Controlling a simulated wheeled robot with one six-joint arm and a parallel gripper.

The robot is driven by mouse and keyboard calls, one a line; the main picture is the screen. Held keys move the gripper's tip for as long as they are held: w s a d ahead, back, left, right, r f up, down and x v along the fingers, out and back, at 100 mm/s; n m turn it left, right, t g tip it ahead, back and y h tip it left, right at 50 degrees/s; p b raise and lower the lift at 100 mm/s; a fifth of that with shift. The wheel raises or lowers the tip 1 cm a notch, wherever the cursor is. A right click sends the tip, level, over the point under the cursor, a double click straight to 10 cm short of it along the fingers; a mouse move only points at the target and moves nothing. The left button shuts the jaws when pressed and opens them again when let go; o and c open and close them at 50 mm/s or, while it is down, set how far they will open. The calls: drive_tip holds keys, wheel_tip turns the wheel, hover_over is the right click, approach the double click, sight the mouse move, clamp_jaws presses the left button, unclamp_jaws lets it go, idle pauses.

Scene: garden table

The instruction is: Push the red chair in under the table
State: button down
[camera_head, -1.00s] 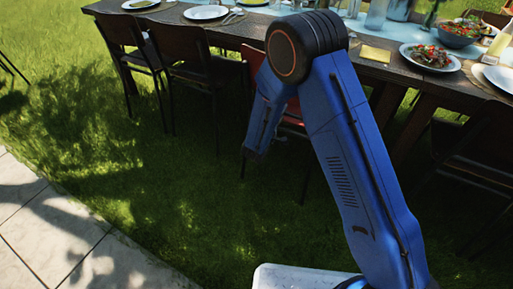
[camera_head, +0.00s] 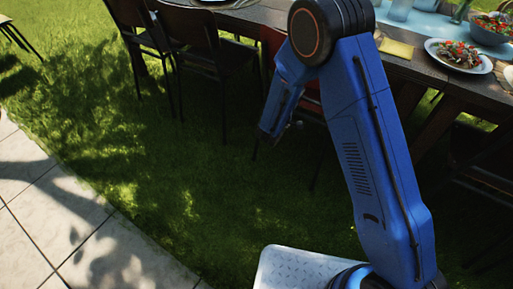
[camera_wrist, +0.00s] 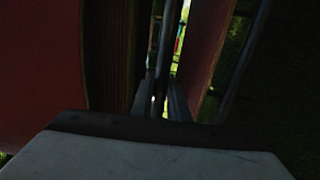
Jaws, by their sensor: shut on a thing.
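The red chair (camera_head: 270,42) stands at the near side of the long table (camera_head: 428,73), mostly hidden behind my blue arm in the head view. A bit of its red back shows left of the arm, and thin dark legs show below. In the dim wrist view, red chair panels (camera_wrist: 40,70) lie left and right of a dark upright bar. My gripper (camera_wrist: 163,105) is shut on that dark bar of the chair's frame.
Dark chairs (camera_head: 190,38) stand along the table to the left, and another dark chair (camera_head: 485,160) is at the right. Plates and food (camera_head: 458,54) are on the table. Open grass (camera_head: 150,180) lies in front, with stone paving (camera_head: 50,220) at lower left.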

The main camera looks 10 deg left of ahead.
drive_tip(key=shift+r, duration=0.1)
drive_tip(key=c, duration=1.6)
unclamp_jaws()
drive_tip(key=shift+v, duration=6)
